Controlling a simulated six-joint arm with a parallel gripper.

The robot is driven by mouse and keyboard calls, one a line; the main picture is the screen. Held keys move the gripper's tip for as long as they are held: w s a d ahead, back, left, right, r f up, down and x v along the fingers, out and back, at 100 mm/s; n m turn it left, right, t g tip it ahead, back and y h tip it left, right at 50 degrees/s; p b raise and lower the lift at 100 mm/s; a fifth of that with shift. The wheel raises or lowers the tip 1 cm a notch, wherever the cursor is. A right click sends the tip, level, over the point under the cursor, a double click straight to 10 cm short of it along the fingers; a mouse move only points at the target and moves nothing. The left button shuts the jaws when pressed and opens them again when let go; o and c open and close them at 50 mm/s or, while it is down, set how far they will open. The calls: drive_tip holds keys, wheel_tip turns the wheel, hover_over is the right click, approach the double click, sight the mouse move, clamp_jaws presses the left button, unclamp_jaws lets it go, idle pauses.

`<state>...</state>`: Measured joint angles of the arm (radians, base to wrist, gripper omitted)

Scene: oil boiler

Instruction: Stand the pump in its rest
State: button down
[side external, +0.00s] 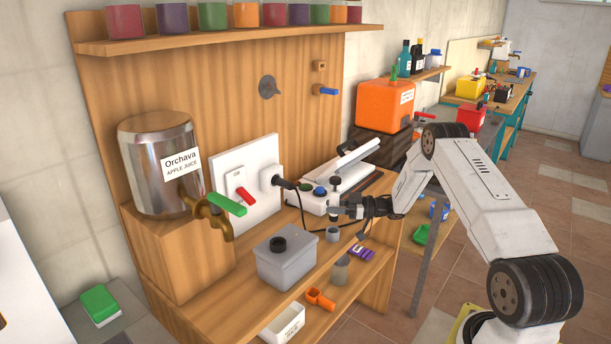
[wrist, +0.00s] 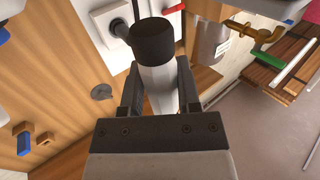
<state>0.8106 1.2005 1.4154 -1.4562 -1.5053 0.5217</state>
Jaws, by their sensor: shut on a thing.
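My gripper (side external: 345,211) is shut on a pale grey-white cylindrical body with a thick black round end, which I take to be the pump (wrist: 155,75). In the wrist view the body passes between my two dark fingers (wrist: 158,95). In the side view my gripper is above the right part of the wooden bench, in front of a white machine, and the held body is largely hidden by my fingers. A small grey cup-like piece (side external: 332,234) shows just below my gripper; I cannot tell whether it is the rest or whether the pump touches it.
A grey box with a black round fitting (side external: 286,263) stands on the bench to the left. The white machine (side external: 327,195) is behind my gripper. A steel juice tank (side external: 148,150), brass tap (side external: 205,210) and white plate with a red lever (side external: 236,180) are farther left. A cable hangs nearby.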

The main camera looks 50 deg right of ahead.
drive_tip(key=shift+f, duration=1.1)
drive_tip(key=shift+f, duration=2.2)
idle(0.5)
drive_tip(key=shift+c, duration=1.2)
unclamp_jaws()
drive_tip(key=v, duration=0.8)
drive_tip(key=shift+w, duration=0.1)
